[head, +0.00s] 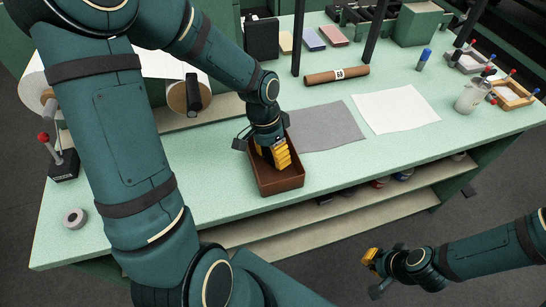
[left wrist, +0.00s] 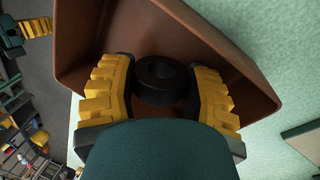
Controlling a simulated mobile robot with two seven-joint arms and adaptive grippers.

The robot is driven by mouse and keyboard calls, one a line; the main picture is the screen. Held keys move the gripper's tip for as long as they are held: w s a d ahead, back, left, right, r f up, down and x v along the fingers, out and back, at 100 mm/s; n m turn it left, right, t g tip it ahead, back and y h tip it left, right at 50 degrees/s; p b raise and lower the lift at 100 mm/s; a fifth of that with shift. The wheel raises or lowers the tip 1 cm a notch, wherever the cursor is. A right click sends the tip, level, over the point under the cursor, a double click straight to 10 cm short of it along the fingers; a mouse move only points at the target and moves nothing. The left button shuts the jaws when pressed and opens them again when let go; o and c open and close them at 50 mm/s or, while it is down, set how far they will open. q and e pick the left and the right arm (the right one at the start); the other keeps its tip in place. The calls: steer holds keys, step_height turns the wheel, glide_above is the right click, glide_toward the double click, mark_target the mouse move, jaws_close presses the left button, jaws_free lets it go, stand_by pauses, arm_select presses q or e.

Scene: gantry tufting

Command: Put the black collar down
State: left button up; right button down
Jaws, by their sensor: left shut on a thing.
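The black collar (left wrist: 160,97) is a short dark ring with a hole. In the left wrist view it lies between the yellow-padded fingers of my left gripper (left wrist: 163,92), which is shut on it. In the head view this gripper (head: 272,158) points down into a brown tray (head: 280,187), and the collar is hidden there. The tray wall also shows in the left wrist view (left wrist: 95,55). I cannot tell whether the collar touches the tray floor. My right gripper (head: 373,275) is open and empty, off the bench's front edge.
A grey sheet (head: 330,128) and a white sheet (head: 395,108) lie right of the tray. A brown roll (head: 337,75) lies behind them. A grey ring (head: 75,218) and a red-knobbed lever (head: 60,160) are at the left. The bench front right of the tray is clear.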

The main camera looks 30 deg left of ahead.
arm_select(q)
steer(key=shift+f, duration=0.25)
steer(key=shift+f, duration=0.2)
steer(key=o, duration=1.1)
steer(key=shift+r, duration=0.1)
steer(key=shift+r, duration=0.2)
steer(key=p+v, duration=0.3)
steer(key=v, duration=0.8)
steer(key=shift+a+r, duration=0.1)
steer(key=shift+r, duration=0.3)
